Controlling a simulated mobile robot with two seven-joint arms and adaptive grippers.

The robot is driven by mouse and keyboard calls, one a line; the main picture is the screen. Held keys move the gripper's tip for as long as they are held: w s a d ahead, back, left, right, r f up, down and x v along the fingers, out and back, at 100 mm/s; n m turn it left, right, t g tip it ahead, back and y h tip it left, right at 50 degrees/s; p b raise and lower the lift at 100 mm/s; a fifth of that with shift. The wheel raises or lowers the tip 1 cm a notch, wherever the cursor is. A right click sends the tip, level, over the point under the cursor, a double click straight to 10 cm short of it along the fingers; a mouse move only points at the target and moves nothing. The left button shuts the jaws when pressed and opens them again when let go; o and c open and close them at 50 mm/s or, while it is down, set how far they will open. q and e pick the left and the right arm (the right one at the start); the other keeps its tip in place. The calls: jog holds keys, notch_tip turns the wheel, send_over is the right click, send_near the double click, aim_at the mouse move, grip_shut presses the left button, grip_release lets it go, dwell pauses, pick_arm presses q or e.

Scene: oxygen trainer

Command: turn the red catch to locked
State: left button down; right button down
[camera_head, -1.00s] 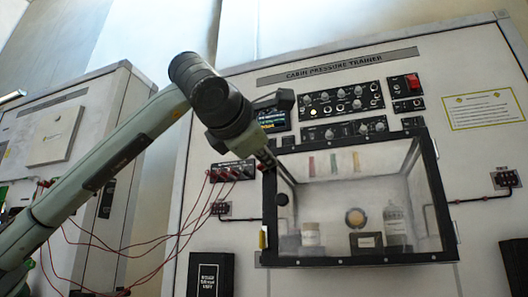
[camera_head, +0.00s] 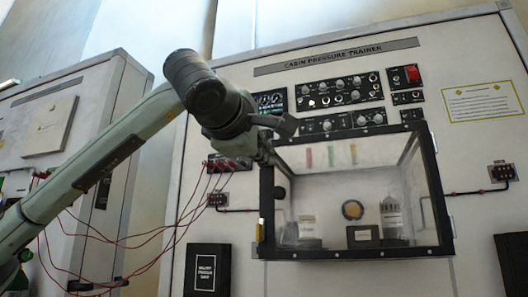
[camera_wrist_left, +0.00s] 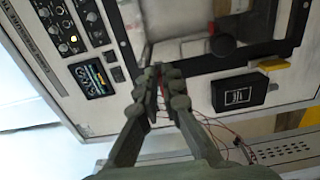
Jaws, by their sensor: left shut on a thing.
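My left gripper (camera_head: 266,156) reaches the upper left corner of the clear-fronted box (camera_head: 352,254) with a dark frame. In the left wrist view its fingers (camera_wrist_left: 163,78) are closed together at the frame's edge. A thin sliver of red (camera_wrist_left: 161,92) shows between the fingers, probably the red catch; the rest is hidden by them. I cannot tell which way the catch is turned. My right gripper is not in view.
Red cables (camera_head: 195,205) hang below and left of my gripper. A red switch (camera_head: 411,74) is at the panel's upper right. The box holds several containers.

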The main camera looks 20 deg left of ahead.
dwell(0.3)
pick_arm(q)
jog(key=c, duration=1.7)
grip_release()
jog(key=shift+s, duration=0.1)
jog(key=s, duration=1.2)
jog(key=shift+a, duration=0.15)
